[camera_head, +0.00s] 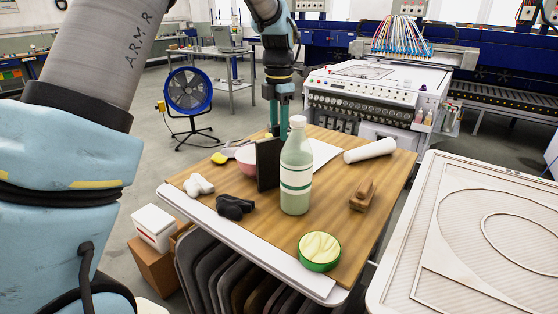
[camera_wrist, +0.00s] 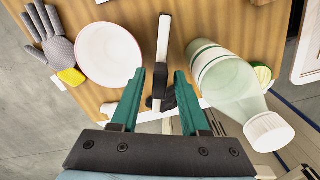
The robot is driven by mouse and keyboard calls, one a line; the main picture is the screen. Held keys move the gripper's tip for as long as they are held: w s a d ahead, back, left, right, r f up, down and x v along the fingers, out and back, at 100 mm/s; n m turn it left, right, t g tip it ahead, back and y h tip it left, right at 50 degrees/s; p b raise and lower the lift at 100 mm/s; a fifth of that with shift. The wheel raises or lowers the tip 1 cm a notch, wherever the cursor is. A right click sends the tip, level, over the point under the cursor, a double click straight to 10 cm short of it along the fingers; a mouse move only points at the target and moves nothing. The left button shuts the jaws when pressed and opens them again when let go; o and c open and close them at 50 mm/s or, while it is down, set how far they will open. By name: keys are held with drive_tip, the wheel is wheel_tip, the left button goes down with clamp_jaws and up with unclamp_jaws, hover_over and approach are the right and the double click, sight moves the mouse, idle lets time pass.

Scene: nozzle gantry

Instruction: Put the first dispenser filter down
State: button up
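No thing is marked as the dispenser filter; an upright thin black panel (camera_head: 268,163) stands on the wooden table and may be it. In the wrist view I see the panel nearly edge-on, as a pale narrow strip (camera_wrist: 164,38). My gripper (camera_head: 279,132) points down at the table, behind the panel in the head view. In the wrist view its two green fingers (camera_wrist: 159,72) stand apart, with a gap on each side of the strip. Nothing is pinched between them. I cannot tell how far the fingertips are above the panel.
A capped bottle (camera_head: 296,170) stands close right of the panel, and a pink bowl (camera_head: 249,154) left of it. A black lump (camera_head: 234,207), white piece (camera_head: 198,185), green tin (camera_head: 319,251), wooden brush (camera_head: 363,195) and white roll (camera_head: 370,150) lie around. The table's (camera_head: 330,220) right side has bare room.

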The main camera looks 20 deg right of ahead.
clamp_jaws()
idle(1.1)
